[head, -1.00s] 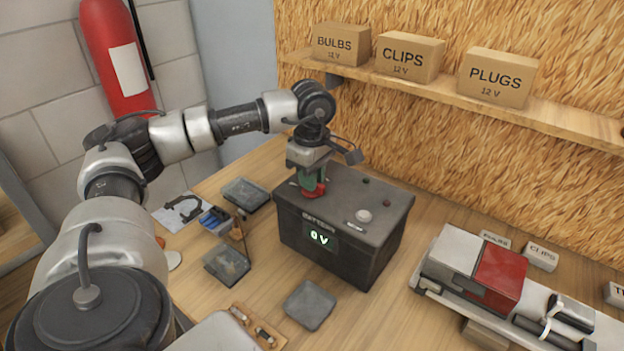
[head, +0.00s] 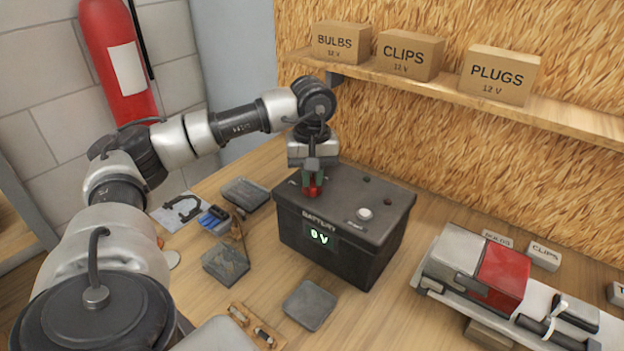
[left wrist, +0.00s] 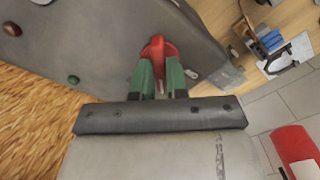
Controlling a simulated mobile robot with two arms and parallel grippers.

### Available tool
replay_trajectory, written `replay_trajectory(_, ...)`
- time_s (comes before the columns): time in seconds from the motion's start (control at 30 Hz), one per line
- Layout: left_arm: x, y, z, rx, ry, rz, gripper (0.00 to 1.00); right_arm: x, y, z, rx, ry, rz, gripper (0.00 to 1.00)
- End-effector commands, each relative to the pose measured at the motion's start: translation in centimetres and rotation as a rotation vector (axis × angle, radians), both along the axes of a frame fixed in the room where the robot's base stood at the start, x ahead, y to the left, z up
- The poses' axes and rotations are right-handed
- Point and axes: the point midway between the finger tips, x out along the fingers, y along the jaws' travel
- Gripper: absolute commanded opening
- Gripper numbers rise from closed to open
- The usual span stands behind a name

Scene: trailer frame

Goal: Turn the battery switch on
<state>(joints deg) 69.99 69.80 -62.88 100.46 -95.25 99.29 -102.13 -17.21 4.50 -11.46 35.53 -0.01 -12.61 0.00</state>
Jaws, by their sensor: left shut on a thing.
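The black battery box (head: 345,225) stands on the wooden bench, and its display (head: 319,236) reads "0 V". A red switch handle (head: 312,191) is on its top at the left; it also shows in the left wrist view (left wrist: 157,47). My left gripper (head: 312,184) points down over the box, its green fingers shut on the red handle; the left wrist view shows the fingers (left wrist: 158,70) on both sides of it. A white knob (head: 364,214) sits on the box top at the front right. My right gripper is not in view.
A red and silver device (head: 490,270) on a rail stands at the right. Small trays (head: 226,263) and a blue part (head: 214,219) lie left of the box. A flat grey pad (head: 310,305) lies in front. A shelf with labelled cartons (head: 410,55) runs behind.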

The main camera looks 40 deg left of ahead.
Motion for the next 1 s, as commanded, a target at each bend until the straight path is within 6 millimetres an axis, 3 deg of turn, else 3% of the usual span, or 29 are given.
replay_trajectory(0.1,0.00,0.00,-0.06,0.001,0.001,-0.079,0.01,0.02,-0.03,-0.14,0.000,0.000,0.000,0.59)
replay_trajectory(0.4,0.00,0.00,-0.05,0.001,0.001,-0.105,0.01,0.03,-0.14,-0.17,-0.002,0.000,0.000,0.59)
replay_trajectory(0.73,0.00,-0.01,-0.08,-0.001,0.001,-0.496,0.01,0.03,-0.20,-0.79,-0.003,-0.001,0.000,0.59)
replay_trajectory(1.0,-0.01,0.00,-0.02,0.000,0.001,-0.542,0.01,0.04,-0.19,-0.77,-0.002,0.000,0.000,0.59)
